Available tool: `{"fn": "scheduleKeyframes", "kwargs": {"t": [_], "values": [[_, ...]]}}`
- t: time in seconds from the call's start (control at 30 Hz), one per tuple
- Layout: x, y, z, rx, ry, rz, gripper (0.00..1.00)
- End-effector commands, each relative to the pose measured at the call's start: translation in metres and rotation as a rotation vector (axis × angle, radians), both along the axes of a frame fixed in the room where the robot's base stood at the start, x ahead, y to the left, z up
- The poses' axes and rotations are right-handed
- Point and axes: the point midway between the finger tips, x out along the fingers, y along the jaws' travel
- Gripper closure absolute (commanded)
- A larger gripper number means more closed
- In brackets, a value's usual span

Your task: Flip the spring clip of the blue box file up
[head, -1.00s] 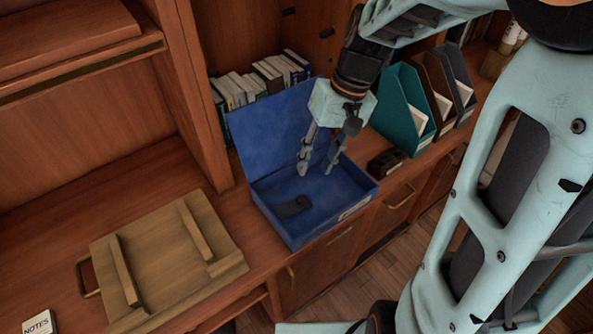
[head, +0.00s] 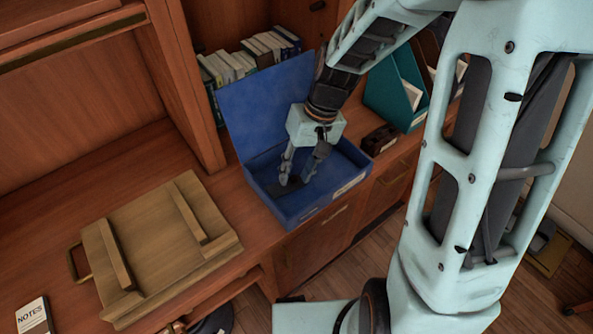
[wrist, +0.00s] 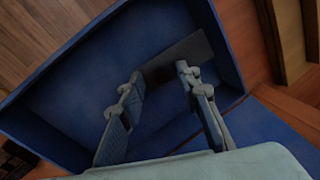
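The blue box file (head: 350,181) stands open on the wooden counter, its lid (head: 262,100) raised at the back. Its dark spring clip (head: 279,188) lies low inside and is partly hidden by my gripper. My gripper (head: 295,182) reaches down into the box, fingers apart and nothing visible between them. In the wrist view the clip (wrist: 186,55) shows as a dark flat plate just beyond the fingertips of my gripper (wrist: 160,72). I cannot tell whether a fingertip touches it.
Books (head: 250,58) stand behind the lid. A teal magazine file (head: 397,95) and a small dark block (head: 379,139) are to the right. A notes pad (head: 33,316) lies at front left.

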Motion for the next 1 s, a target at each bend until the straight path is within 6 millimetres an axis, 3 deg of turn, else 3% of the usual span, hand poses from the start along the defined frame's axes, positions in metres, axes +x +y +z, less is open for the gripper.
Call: {"fn": "scheduleKeyframes", "kwargs": {"t": [0.07,0.37,0.77,1.0], "values": [[0.0,0.0,0.0,0.0,0.0,0.0,0.69],[0.0,0.0,0.0,0.0,0.0,0.0,1.0],[0.001,0.0,0.001,-0.004,-0.002,0.0,1.0],[0.012,0.001,0.005,-0.051,-0.035,0.003,1.0]]}}
